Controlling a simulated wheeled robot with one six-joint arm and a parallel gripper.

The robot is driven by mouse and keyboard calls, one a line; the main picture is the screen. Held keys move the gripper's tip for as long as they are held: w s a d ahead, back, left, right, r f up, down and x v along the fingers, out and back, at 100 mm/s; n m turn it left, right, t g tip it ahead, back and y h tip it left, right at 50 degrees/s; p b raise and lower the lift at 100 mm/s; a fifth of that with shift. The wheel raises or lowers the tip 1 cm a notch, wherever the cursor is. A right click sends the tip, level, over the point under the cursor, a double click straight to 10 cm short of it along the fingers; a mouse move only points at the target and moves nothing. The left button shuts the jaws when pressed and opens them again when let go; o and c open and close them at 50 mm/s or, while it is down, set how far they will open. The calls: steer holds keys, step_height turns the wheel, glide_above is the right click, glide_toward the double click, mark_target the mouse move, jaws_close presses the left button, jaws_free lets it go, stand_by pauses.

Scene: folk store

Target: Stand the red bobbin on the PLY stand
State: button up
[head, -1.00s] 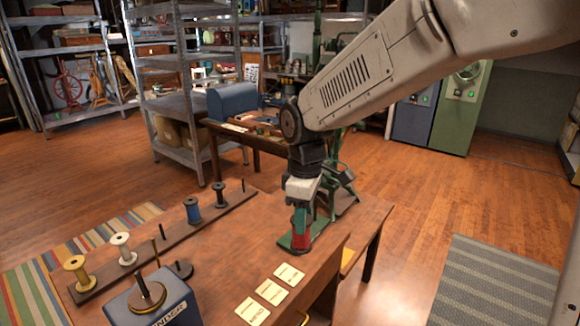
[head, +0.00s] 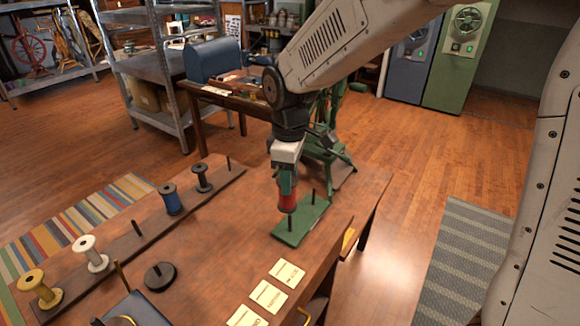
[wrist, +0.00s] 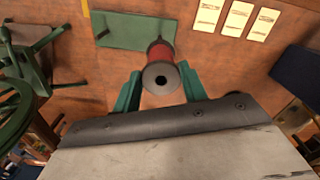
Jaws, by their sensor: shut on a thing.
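My gripper (head: 287,188) is shut on the red bobbin (head: 287,203), which hangs upright below the fingers over the left part of a green stand. The green stand (head: 300,228) is a flat plate on the table with two dark pegs, one near its front-left end and one near its right end. In the wrist view the red bobbin (wrist: 161,66) sits between the green fingers (wrist: 161,88), its dark end toward the camera. The green stand (wrist: 150,32) lies beyond it. No PLY label is readable on the stand.
A dark wooden rack (head: 128,238) on the left holds yellow, white, blue and dark bobbins, with bare pegs between. Several paper cards (head: 270,296) lie at the front. A round black base (head: 160,277) stands left. Green machinery (head: 325,140) stands close behind the stand.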

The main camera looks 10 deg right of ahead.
mark_target(292, 203)
steer(key=shift+f, duration=0.35)
steer(key=shift+s+d+f, duration=0.15)
steer(key=shift+d, duration=0.15)
stand_by(0.7)
steer(key=shift+f, duration=3.65)
steer(key=o, duration=0.9)
steer(key=shift+c, duration=0.2)
